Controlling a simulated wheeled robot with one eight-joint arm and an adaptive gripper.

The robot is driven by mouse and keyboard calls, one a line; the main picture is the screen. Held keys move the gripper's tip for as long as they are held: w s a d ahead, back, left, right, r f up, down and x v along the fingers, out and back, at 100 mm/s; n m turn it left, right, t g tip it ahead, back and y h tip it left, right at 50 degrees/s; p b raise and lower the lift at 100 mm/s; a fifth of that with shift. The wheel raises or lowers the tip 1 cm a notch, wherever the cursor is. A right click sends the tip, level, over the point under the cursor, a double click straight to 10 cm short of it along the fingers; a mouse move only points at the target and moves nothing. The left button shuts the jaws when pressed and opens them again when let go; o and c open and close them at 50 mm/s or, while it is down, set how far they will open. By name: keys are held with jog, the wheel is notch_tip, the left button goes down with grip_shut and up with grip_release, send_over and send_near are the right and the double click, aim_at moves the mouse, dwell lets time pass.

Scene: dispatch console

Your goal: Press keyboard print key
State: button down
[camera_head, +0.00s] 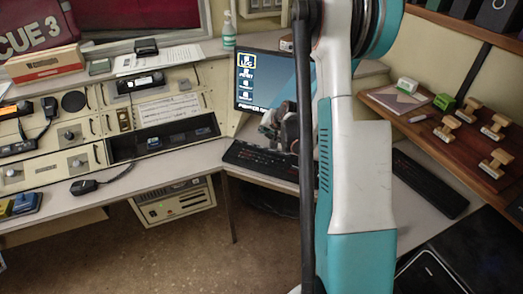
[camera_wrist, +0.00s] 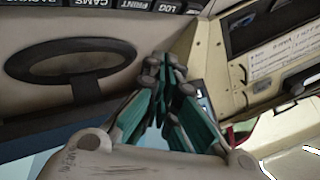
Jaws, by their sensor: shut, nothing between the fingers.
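A dark keyboard (camera_head: 258,160) lies on the desk below the monitor in the head view; my arm covers part of it. In the wrist view its upside-down labelled keys run along the top edge. The PRINT key (camera_wrist: 130,4) is there between CAMS and LOG, partly cut off by the frame. My gripper (camera_wrist: 166,62) is shut and empty, with its fingertips below and right of the PRINT key in that picture. In the head view my gripper (camera_head: 270,130) is in front of the monitor (camera_head: 262,82), above the keyboard. Contact with a key is not visible.
A dark keyboard-like unit (camera_head: 430,185) lies right of my arm. A radio console (camera_head: 150,110) stands at left, with a handset (camera_head: 84,186) on the desk. A wooden shelf (camera_head: 450,150) with stamps is at right. A dark oval loop (camera_wrist: 75,62) shows in the wrist view.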

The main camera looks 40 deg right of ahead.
aim_at(264, 147)
jog(key=shift+f+b, duration=1.7)
jog(key=shift+f, duration=1.05)
jog(key=shift+f+b, duration=0.4)
jog(key=shift+b, duration=0.05)
jog(key=shift+f, duration=0.35)
jog(key=shift+r, duration=0.1)
jog(key=shift+r+p, duration=0.3)
jog(key=shift+r, duration=0.4)
jog(key=shift+r+p, duration=1.5)
jog(key=shift+r, duration=1)
jog(key=shift+r, duration=0.1)
